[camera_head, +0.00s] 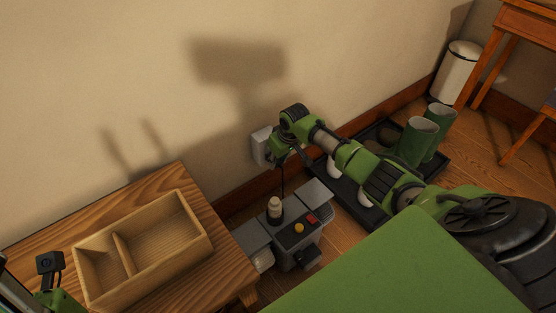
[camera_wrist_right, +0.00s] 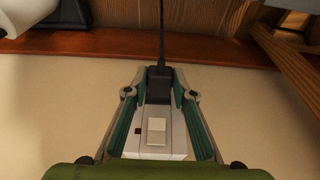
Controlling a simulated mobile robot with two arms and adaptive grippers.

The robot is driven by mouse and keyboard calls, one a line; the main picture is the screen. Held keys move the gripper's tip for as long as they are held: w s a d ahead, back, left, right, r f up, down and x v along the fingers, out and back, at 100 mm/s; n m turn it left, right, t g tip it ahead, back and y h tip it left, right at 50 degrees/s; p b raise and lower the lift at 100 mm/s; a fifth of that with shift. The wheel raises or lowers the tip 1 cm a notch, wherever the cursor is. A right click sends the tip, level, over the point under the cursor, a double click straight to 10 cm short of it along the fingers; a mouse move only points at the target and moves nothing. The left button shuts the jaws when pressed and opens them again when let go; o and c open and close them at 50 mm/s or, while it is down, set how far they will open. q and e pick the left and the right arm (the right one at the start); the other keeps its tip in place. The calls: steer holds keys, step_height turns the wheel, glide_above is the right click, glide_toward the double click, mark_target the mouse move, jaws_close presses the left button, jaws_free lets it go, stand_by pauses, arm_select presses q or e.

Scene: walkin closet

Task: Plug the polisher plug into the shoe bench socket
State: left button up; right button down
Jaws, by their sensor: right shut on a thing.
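The shoe bench socket is a white box (camera_head: 260,146) on the wall; in the right wrist view its face (camera_wrist_right: 153,146) shows a switch and a small red mark. My right gripper (camera_head: 276,158) is at this box. In the right wrist view its fingers (camera_wrist_right: 158,98) are shut on the black polisher plug (camera_wrist_right: 158,81), whose cord runs away at the top. The plug overlaps the edge of the socket box; how deep it sits I cannot tell. The grey polisher (camera_head: 299,246) stands on the floor below, the cord hanging to it. The left gripper's fingers are out of sight.
A wooden bench (camera_head: 225,252) with a two-part wooden tray (camera_head: 202,238) stands at the left. A bottle (camera_head: 275,206) stands at the polisher. Green boots (camera_head: 415,142) stand on a black tray (camera_head: 355,201) under my right arm. A white bin (camera_head: 458,72) is behind.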

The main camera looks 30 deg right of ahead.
steer(key=shift+w+b, duration=0.6)
steer(key=shift+w, duration=0.05)
stand_by(0.5)
steer(key=c, duration=1.6)
jaws_free()
steer(key=v, duration=1.2)
